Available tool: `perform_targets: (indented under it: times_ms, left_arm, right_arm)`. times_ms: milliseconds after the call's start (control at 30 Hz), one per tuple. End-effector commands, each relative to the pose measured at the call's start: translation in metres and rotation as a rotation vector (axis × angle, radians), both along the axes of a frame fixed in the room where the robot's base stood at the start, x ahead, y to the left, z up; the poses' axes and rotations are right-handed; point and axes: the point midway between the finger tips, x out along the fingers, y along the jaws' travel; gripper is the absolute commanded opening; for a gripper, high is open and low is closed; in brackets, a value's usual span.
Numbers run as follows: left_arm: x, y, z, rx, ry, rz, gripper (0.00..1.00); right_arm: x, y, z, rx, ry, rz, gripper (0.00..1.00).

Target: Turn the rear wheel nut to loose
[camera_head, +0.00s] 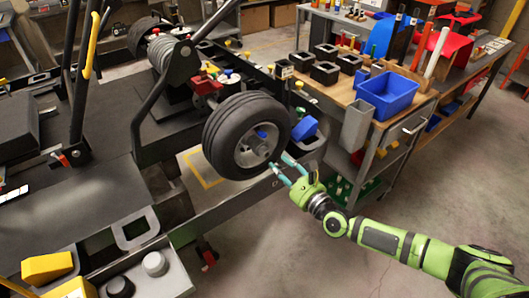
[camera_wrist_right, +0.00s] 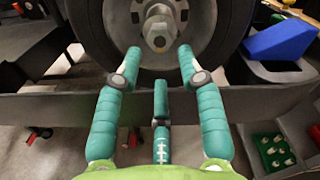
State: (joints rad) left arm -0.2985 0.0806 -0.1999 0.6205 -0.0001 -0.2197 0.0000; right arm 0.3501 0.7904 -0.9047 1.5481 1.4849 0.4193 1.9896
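The rear wheel (camera_head: 226,122), a black tyre on a grey rim, is mounted on the kart in the middle of the head view. Its hexagonal metal nut (camera_wrist_right: 159,42) sits at the hub centre in the right wrist view. My right gripper (camera_head: 281,169) is just right of and below the hub. In the right wrist view its teal fingers (camera_wrist_right: 159,66) are spread, with empty space between them. The fingertips point at the wheel, just below the nut. I cannot tell whether any finger touches the rim. My left gripper is not in view.
A workbench with a blue bin (camera_head: 387,96) and several black boxes stands behind, to the right. A blue block (camera_head: 304,129) is right of the wheel. A yellow block (camera_head: 47,267) lies at lower left. The floor at lower centre is clear.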

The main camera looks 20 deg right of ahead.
Motion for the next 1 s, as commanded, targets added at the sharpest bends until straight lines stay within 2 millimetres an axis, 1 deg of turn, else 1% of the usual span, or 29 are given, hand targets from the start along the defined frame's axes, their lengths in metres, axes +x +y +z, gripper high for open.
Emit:
perform_targets:
  times_ms: [33,200,333,500,733,767,800,833,867,1000]
  left_arm:
    - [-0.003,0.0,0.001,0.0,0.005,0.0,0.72]
    - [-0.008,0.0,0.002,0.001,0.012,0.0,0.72]
    - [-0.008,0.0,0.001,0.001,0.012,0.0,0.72]
    - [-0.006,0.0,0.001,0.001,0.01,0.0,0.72]
    - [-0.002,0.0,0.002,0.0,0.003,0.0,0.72]
    - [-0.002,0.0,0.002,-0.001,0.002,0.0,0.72]
    - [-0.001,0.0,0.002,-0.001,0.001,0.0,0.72]
    - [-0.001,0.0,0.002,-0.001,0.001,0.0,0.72]
    - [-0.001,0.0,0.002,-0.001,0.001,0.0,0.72]
    - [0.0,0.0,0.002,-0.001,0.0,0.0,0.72]
  right_arm:
    - [0.008,0.003,0.003,-0.001,-0.005,0.0,0.39]
    - [0.034,0.013,0.002,-0.005,-0.004,0.001,0.39]
    - [0.049,0.018,0.002,-0.006,-0.004,0.002,0.39]
    - [0.058,0.021,0.002,-0.006,-0.003,0.003,0.39]
    - [0.059,0.022,0.001,-0.006,-0.002,0.002,0.39]
    - [0.059,0.021,0.001,-0.007,-0.002,0.002,0.35]
    - [0.059,0.021,0.001,-0.007,-0.002,0.002,0.19]
    - [0.059,0.021,0.001,-0.007,-0.002,0.002,0.07]
    - [0.059,0.021,0.001,-0.007,-0.002,0.002,0.0]
    - [0.059,0.022,0.002,-0.006,-0.003,0.003,0.0]
